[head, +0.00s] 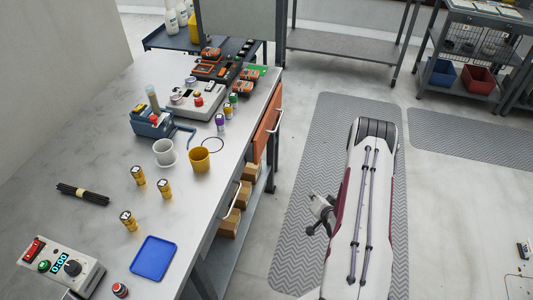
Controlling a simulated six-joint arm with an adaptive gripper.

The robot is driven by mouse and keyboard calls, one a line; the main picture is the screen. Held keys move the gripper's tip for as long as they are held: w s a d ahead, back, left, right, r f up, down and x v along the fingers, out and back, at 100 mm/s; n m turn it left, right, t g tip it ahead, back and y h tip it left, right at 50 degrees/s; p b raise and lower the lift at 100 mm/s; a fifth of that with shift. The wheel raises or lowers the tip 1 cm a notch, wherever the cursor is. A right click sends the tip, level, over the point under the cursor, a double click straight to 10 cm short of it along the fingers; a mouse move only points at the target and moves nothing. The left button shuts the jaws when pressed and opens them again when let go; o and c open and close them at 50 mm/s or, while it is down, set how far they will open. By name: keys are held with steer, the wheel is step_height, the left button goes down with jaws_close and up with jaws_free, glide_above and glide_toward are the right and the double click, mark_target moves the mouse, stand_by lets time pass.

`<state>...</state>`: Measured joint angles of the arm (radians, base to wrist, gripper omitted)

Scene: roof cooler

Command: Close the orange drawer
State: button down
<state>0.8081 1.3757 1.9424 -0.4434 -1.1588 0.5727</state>
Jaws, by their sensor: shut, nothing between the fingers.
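The orange drawer (264,128) is in the right side of the grey workbench, under the top's edge toward the far end. Its front faces the aisle and carries a pale bar handle (277,121). I cannot tell from this angle how far the drawer stands out. My gripper (318,216) is small and dark, beside the left side of my white body, over the grey mat. It is shut and empty, to the lower right of the drawer and clearly apart from it.
The workbench top (110,110) holds a white mug (164,152), a yellow cup (200,160), a blue tray (154,257) and several small bottles. Cardboard boxes (229,223) sit on its lower shelf. The ribbed mat (305,180) between bench and body is clear.

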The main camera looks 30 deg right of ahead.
steer(key=w+a+r+m+t+y, duration=0.1)
steer(key=w+a+r+m+t, duration=0.1)
steer(key=r, duration=0.5)
steer(key=w+a+r+m+t+y, duration=0.2)
steer(key=a+r+m+t, duration=0.2)
steer(key=a+r+t, duration=0.1)
step_height(320, 180, up, 2)
steer(key=shift+a+m+y, duration=0.3)
steer(key=shift+a+m, duration=0.1)
steer(key=shift+a, duration=0.3)
steer(key=shift+w, duration=0.2)
glide_toward(261, 146)
steer(key=w+d, duration=0.3)
steer(key=shift+w+a, duration=1.35)
steer(key=shift+a, duration=0.2)
steer(key=shift+w, duration=0.1)
